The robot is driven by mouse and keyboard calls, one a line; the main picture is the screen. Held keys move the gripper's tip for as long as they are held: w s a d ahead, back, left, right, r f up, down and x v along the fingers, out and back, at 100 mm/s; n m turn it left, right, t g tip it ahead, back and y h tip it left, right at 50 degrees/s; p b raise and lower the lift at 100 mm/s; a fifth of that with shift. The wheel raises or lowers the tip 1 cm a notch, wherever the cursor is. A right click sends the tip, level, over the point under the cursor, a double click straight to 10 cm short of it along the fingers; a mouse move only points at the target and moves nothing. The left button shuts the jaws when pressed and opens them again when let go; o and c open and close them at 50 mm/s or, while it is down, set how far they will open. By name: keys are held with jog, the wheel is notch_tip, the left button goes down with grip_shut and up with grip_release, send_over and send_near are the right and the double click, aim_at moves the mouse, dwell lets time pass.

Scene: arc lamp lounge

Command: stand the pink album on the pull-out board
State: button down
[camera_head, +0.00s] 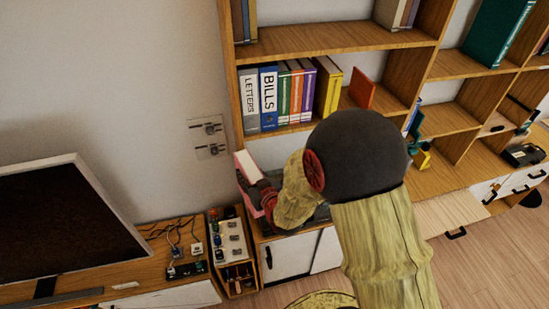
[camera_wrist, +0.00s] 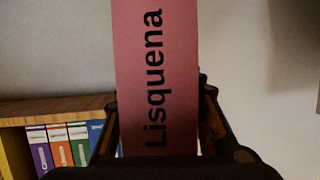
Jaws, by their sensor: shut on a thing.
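The pink album (camera_wrist: 155,75) has a pink spine lettered "Lisquena" and fills the middle of the wrist view. My gripper (camera_wrist: 158,135) is shut on it, with one finger on each side of the spine. In the head view my gripper (camera_head: 264,193) holds the album (camera_head: 243,194) at the left end of the bookcase; its pale page edges face up, and my arm hides part of it. I cannot tell whether its bottom touches anything. A pale board with a dark handle, apparently the pull-out board (camera_head: 452,212), sticks out from the bookcase at right, clear on its visible part.
Binders and books (camera_head: 268,97) stand on the shelf above the album, with an orange book (camera_head: 361,90) leaning there. A wooden organizer (camera_head: 231,245) and a screen (camera_head: 65,225) are at left. A dark device (camera_head: 522,155) lies at far right. Open floor (camera_head: 480,265) shows at lower right.

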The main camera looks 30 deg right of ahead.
jog(key=w+a+f, duration=0.2)
jog(key=a+f, duration=0.1)
jog(key=a, duration=0.1)
jog(key=shift+a+f, duration=0.2)
jog(key=shift+f, duration=0.2)
jog(key=shift+s, duration=0.1)
